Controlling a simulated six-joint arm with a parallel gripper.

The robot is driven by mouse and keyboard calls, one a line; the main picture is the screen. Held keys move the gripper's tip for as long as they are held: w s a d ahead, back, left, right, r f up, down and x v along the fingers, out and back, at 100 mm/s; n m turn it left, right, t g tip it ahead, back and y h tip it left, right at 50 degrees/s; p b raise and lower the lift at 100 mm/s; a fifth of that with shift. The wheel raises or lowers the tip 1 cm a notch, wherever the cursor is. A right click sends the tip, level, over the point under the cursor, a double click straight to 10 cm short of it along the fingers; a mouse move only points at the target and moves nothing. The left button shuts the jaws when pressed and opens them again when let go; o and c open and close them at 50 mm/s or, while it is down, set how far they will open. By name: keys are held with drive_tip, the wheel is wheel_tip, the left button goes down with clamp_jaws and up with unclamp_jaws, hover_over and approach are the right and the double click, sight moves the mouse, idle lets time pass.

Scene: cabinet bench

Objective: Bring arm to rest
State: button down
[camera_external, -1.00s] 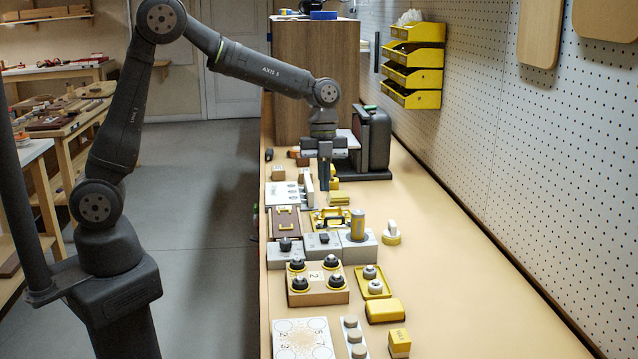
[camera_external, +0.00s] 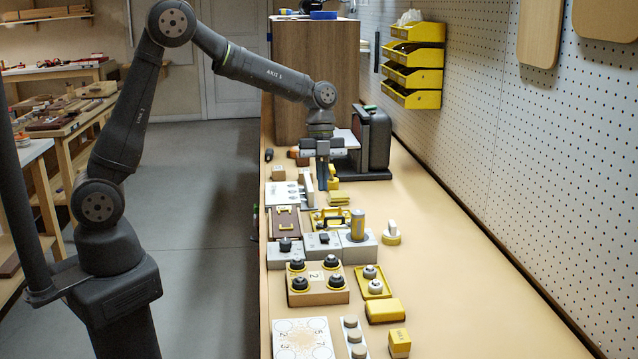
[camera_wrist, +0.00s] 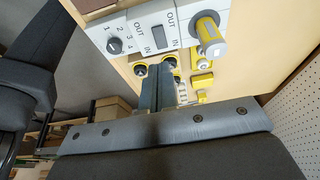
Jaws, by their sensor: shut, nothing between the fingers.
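My gripper (camera_external: 322,177) is shut and empty. In the external view it points down above the far part of the bench, over the white plate and small yellow parts. In the wrist view my gripper (camera_wrist: 157,88) shows its fingers together, with bench objects beyond them. Whether the fingertips touch anything below is hard to tell, but they appear to hang above the bench.
The bench (camera_external: 450,290) is clear along its right side. Grey control boxes (camera_external: 322,244), a block with black knobs (camera_external: 318,290) and a yellow box (camera_external: 384,310) stand nearer. A black machine (camera_external: 374,140) and a wooden cabinet (camera_external: 314,75) stand behind my gripper. Yellow bins (camera_external: 413,76) hang on the pegboard.

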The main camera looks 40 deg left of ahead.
drive_tip(key=s+f, duration=0.1)
drive_tip(key=d+f, duration=0.1)
drive_tip(key=f, duration=0.1)
drive_tip(key=s+d+f, duration=0.1)
drive_tip(key=f, duration=0.1)
drive_tip(key=shift+s+d+f, duration=0.15)
drive_tip(key=shift+s+d, duration=0.1)
drive_tip(key=shift+s, duration=0.05)
drive_tip(key=shift+s+d+f, duration=0.1)
drive_tip(key=shift+s+d, duration=0.05)
drive_tip(key=shift+d, duration=0.1)
drive_tip(key=shift+s+d+r+t+y, duration=0.15)
drive_tip(key=shift+r+t+y, duration=0.1)
drive_tip(key=shift+t+y, duration=0.15)
drive_tip(key=v, duration=1)
drive_tip(key=s+d+r+t+y, duration=0.3)
drive_tip(key=s+d+r, duration=0.25)
drive_tip(key=r, duration=0.25)
wheel_tip(320, 180, down, 10)
drive_tip(key=w+a, duration=0.1)
drive_tip(key=shift+a, duration=0.2)
drive_tip(key=shift+f, duration=0.15)
